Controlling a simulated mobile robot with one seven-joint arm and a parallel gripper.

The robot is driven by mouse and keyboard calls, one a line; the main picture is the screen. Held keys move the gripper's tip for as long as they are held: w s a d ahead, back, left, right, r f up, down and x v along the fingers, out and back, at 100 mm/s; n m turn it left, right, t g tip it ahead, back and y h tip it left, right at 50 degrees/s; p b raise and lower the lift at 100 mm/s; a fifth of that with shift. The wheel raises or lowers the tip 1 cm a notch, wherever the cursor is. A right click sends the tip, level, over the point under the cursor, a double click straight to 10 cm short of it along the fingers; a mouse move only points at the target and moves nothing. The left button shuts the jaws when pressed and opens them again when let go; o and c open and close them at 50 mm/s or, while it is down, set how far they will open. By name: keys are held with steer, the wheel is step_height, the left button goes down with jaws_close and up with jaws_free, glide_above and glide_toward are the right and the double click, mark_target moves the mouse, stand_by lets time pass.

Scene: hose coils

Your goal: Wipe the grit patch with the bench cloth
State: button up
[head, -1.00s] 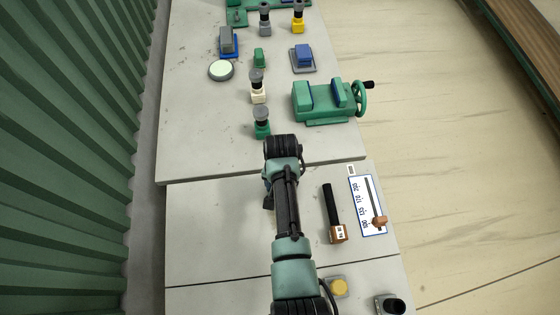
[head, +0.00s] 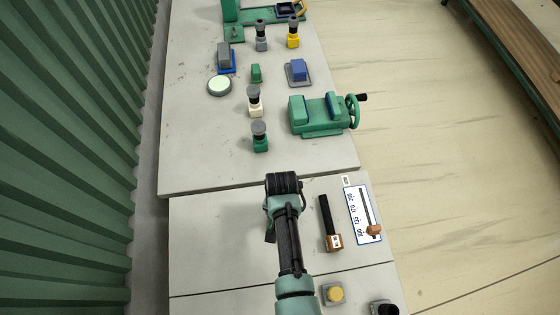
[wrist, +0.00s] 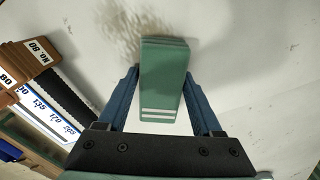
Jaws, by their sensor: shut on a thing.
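The bench cloth (wrist: 163,75) is a folded green block with white stripes near its lower end in the wrist view. My gripper (wrist: 162,88) is shut on it, with a blue finger on each side. The grit patch (wrist: 122,38) is a brownish speckled smear on the pale bench top, just beyond and left of the cloth; the cloth's far end overlaps its edge in the picture. I cannot tell whether the cloth touches the bench. In the head view only a dark bit of my gripper (head: 270,235) shows beside my arm, which hides the cloth and the grit.
A black-handled brown tool (head: 329,222) and a white scale board (head: 362,212) lie right of my arm. A yellow-topped button (head: 334,293) is nearer. A green vise (head: 322,115) and several small blocks stand on the farther bench section. Bench left of my arm is clear.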

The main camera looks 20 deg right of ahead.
steer(key=shift+s, duration=0.25)
steer(key=s+p, duration=0.1)
steer(key=s+a+p, duration=0.1)
steer(key=s+p, duration=0.1)
steer(key=shift+s+a, duration=0.1)
steer(key=shift+s, duration=0.2)
steer(key=shift+s+a, duration=0.1)
steer(key=shift+s, duration=0.3)
steer(key=shift+s+a+p, duration=0.25)
steer(key=shift+s+p, duration=0.6)
steer(key=shift+s, duration=0.1)
steer(key=shift+s+a+p, duration=0.2)
steer(key=shift+s+p, duration=0.15)
steer(key=shift+s, duration=0.35)
steer(key=shift+s+a+p, duration=0.2)
steer(key=shift+s+p, duration=0.15)
steer(key=shift+s, duration=0.3)
steer(key=shift+s, duration=0.1)
steer(key=shift+s+a+p, duration=0.2)
steer(key=shift+s+p, duration=0.2)
steer(key=shift+s, duration=0.35)
steer(key=shift+s+a+p, duration=0.25)
steer(key=shift+s+p, duration=0.1)
steer(key=shift+s, duration=0.35)
steer(key=shift+s+a+p, duration=0.2)
steer(key=shift+s+p, duration=0.2)
steer(key=shift+s, duration=0.35)
